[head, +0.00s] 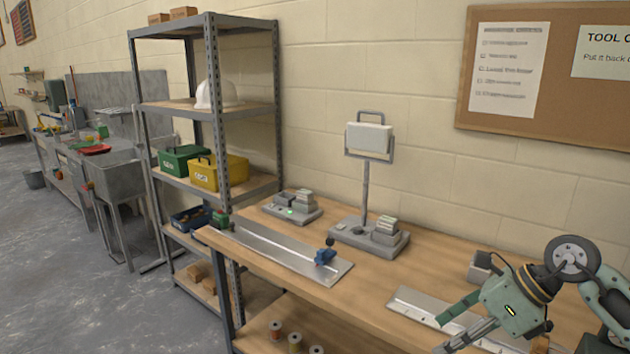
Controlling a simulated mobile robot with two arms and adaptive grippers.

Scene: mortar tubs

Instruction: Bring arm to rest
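One arm of mine comes in from the right edge at the lower right. Its gripper (440,334) is above the front right part of the workbench (370,290), pointing left and down. A green finger and a grey finger show apart, with no object seen between them. Part of this gripper is cut off by the lower edge of the picture. My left arm and its gripper are not in view.
A metal rail (420,305) lies under the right gripper. A longer rail with a blue clamp (325,257), a lamp on a stand (368,138) and a small grey device (296,208) are on the bench. A shelf rack (211,130) stands at left.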

